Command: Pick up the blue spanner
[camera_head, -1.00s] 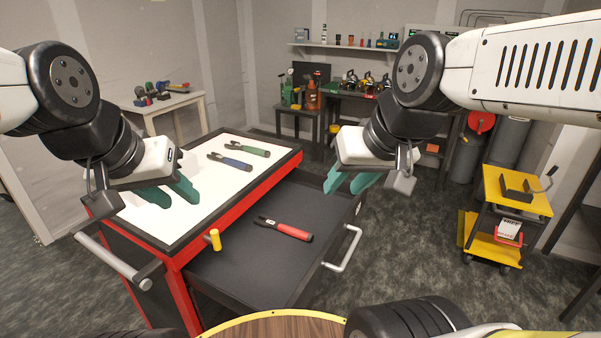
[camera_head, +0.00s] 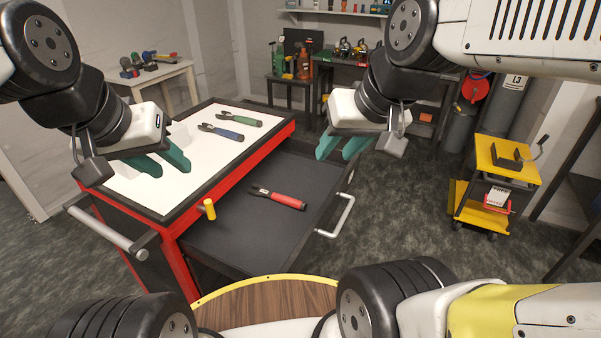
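The blue spanner (camera_head: 221,131) lies on the white top of the red and black tool cart, beside a green spanner (camera_head: 240,118) just behind it. My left gripper (camera_head: 168,166) has teal fingers, spread apart and empty. It is above the left part of the white top, left of and nearer than the blue spanner. My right gripper (camera_head: 340,150) also has teal fingers spread apart and empty. It hangs in the air at the right of the cart, beyond the open drawer.
The tool cart (camera_head: 172,245) has its dark drawer (camera_head: 230,240) pulled open, with a red spanner (camera_head: 280,198) in it. A yellow-handled thing (camera_head: 209,209) stands at the drawer's left. A yellow trolley (camera_head: 500,165) stands at the right. Most of the white top is clear.

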